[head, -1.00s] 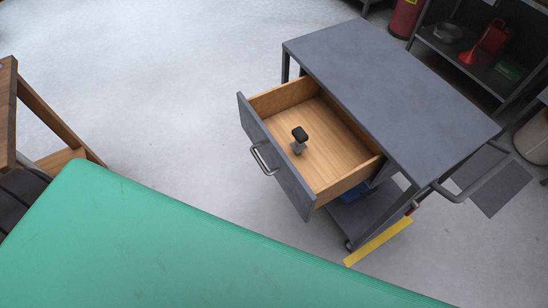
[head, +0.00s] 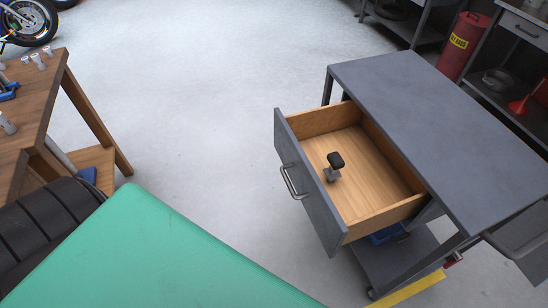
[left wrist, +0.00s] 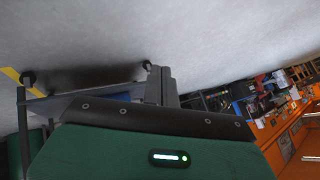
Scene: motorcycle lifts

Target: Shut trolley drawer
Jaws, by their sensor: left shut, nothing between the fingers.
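The grey trolley (head: 425,110) stands at the right in the head view. Its drawer is pulled well out toward the lower left, with a grey front (head: 308,195), a metal bar handle (head: 292,181) and a wooden inside (head: 368,180). A small grey part with a black top (head: 335,164) lies in the drawer. My left gripper (left wrist: 160,84) shows only in the left wrist view, with its fingers together and empty. Part of the trolley, with casters, shows beyond it there; the drawer is not clear in that view. My right gripper is in neither view.
A wooden table (head: 30,100) with small items stands at the left. A red bin (head: 462,46) and shelving (head: 405,25) are behind the trolley. A yellow strip (head: 415,288) lies by its foot. The floor (head: 200,90) between table and trolley is clear.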

